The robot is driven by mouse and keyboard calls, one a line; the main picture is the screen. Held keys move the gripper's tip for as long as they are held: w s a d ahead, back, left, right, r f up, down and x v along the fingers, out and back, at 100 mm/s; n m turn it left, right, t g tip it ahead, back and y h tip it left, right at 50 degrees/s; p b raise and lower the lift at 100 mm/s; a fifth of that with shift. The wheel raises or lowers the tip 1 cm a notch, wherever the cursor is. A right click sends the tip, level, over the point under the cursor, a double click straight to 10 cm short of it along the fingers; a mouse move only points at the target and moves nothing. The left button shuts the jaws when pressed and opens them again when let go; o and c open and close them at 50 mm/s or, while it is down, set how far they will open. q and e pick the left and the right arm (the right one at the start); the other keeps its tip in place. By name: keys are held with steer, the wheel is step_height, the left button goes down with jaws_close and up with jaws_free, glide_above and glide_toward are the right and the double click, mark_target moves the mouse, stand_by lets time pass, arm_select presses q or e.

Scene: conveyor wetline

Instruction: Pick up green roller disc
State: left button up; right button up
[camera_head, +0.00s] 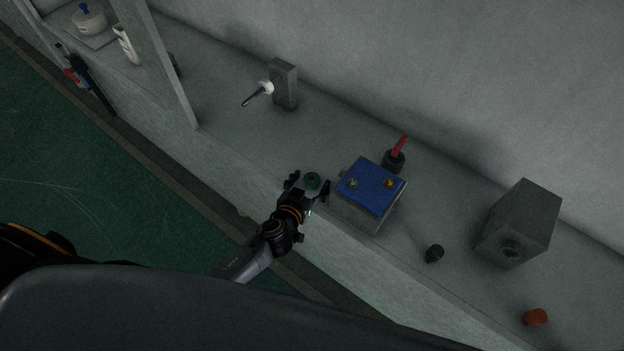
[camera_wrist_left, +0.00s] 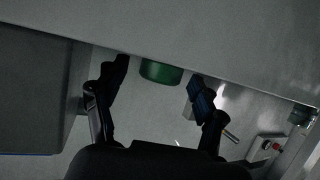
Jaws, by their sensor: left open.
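The green roller disc (camera_head: 312,181) lies on the grey ledge, just left of the blue-topped box. My left gripper (camera_head: 308,186) is open at the ledge's front edge, with one finger on each side of the disc in the head view. In the left wrist view the green disc (camera_wrist_left: 161,72) shows between and a little beyond the two open fingertips (camera_wrist_left: 158,80). I cannot tell whether the fingers touch it. My right gripper is not in view.
Right of the disc stands a grey box with a blue top (camera_head: 371,186). Behind it is a red-handled item (camera_head: 397,154). A grey block (camera_head: 518,222), a black knob (camera_head: 434,253) and an orange piece (camera_head: 535,317) lie farther right. A post (camera_head: 156,62) rises at left.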

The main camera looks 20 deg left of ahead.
arm_select(q)
steer(key=shift+c, duration=0.4)
steer(key=c, duration=1)
steer(key=shift+c, duration=0.3)
steer(key=shift+r, duration=0.15)
